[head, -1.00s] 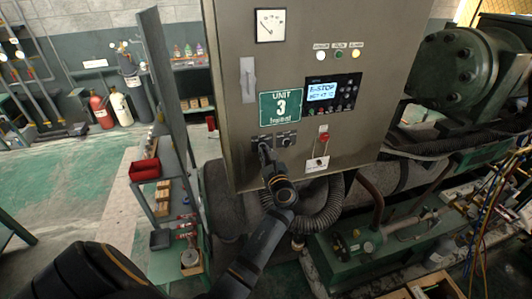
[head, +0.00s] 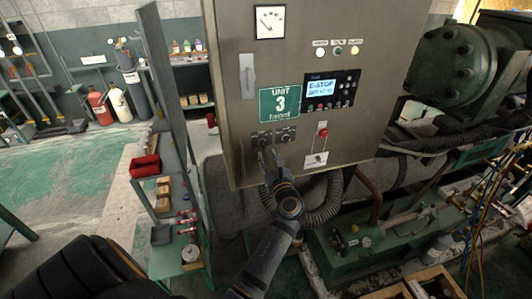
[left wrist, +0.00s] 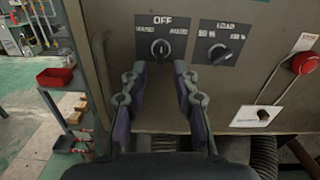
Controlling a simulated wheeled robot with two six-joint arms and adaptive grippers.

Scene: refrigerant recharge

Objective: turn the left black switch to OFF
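The left black switch (left wrist: 160,48) sits on a dark plate marked OFF at the top, HAND on the left and AUTO on the right. Its knob looks roughly upright, towards OFF. It also shows in the head view (head: 262,141). My left gripper (left wrist: 159,70) is open and empty, with its two fingers spread just below and in front of the knob, apart from it. In the head view the left gripper (head: 270,156) is under the switch plates. My right gripper is not in view.
The right black switch (left wrist: 220,54), marked LOAD, is close beside on the grey cabinet (head: 235,100). A red button (head: 323,131) and a small tagged switch (head: 316,158) are further right. The display (head: 321,89) reads E-STOP. A shelf (head: 180,190) stands left.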

